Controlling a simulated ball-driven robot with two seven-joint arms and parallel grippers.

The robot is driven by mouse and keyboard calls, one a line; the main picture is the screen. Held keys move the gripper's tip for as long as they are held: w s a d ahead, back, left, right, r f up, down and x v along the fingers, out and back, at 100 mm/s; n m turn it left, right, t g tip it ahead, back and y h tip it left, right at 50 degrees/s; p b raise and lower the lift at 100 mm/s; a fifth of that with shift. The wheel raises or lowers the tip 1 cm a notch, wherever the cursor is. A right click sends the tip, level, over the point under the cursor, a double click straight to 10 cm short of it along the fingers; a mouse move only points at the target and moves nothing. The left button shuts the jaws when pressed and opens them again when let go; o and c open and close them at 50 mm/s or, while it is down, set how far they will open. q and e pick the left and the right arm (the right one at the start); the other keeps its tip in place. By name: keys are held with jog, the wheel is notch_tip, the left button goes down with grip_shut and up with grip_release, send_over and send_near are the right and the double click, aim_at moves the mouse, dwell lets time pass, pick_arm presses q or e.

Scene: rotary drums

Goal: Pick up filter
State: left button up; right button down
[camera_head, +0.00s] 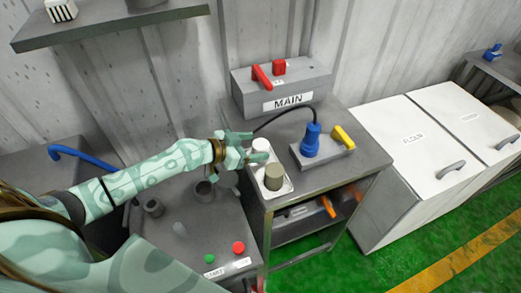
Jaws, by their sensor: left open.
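Two short cylinders stand on a small white tray (284,188) on the grey bench: a white one (261,146) at the back and a grey-brown one (273,177) in front. Either could be the filter; I cannot tell which from their looks. My left gripper (248,147) is open, right at the left side of the white cylinder, with its fingers pointing right. Its fingers partly overlap the white cylinder in the picture; I cannot tell whether they touch it. The grey-brown cylinder is clear of the fingers. My right gripper is not in view.
A blue plug (310,140) with a black cable and a yellow lever (343,137) sit right of the tray. The grey MAIN box (285,89) with red levers stands behind. A grey machine with green (210,258) and red (239,248) buttons is below my left arm.

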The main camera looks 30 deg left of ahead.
pick_arm(q)
jog(key=shift+x, duration=1)
jog(key=shift+s, duration=0.1)
jog(key=c, duration=1.1)
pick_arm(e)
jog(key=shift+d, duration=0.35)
pick_arm(q)
jog(key=shift+r, duration=0.1)
